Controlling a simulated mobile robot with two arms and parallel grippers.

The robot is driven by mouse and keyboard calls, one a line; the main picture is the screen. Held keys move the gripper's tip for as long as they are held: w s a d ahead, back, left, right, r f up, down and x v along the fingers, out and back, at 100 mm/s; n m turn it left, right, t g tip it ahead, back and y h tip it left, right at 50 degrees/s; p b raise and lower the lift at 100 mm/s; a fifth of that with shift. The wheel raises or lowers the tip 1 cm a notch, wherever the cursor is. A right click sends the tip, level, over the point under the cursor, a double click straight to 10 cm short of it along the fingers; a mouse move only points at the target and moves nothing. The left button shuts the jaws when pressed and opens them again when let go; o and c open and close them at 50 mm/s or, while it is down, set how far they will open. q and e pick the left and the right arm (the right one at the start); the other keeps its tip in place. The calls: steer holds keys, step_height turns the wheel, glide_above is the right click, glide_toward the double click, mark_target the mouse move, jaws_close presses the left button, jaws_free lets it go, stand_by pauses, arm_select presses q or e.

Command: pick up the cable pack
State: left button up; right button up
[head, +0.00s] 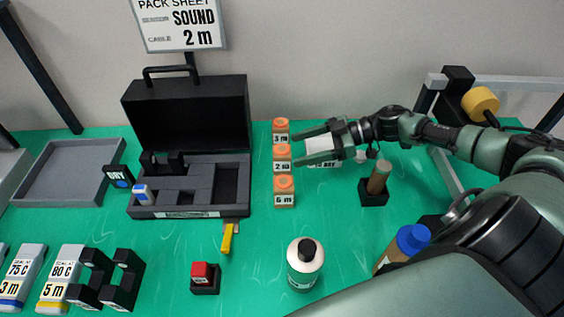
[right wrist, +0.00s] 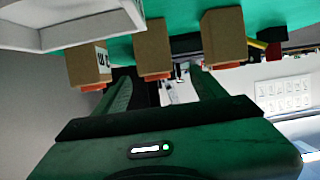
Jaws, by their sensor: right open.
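Three tan cable packs with orange tops stand in a column on the green table in the head view. They are the 3 m pack (head: 281,138), the 2 m pack (head: 282,167) and the 5 m pack (head: 284,200). My right gripper (head: 299,149) is open and empty, its fingers pointing left beside the 2 m and 3 m packs. In the right wrist view the middle pack (right wrist: 153,48) shows ahead, between the two fingers (right wrist: 157,84), with a pack on each side. The sheet (head: 184,25) reads "SOUND" and "2 m". My left gripper is not in view.
An open dark case (head: 138,211) with compartments stands left of the packs. A wooden-handled tool in a black stand (head: 373,196), a white bottle (head: 304,270) and a red-topped block (head: 205,284) stand nearby.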

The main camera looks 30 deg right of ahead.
mark_target(284, 151)
steer(key=x, duration=0.2)
steer(key=p+x, duration=0.1)
steer(key=x, duration=0.2)
steer(key=shift+w+d+r, duration=0.15)
steer(key=shift+w+r, duration=0.1)
steer(key=shift+w+a+f, duration=0.2)
steer(key=shift+a+f, duration=0.1)
steer(key=shift+a, duration=0.1)
steer(key=shift+r, duration=0.1)
jaws_close()
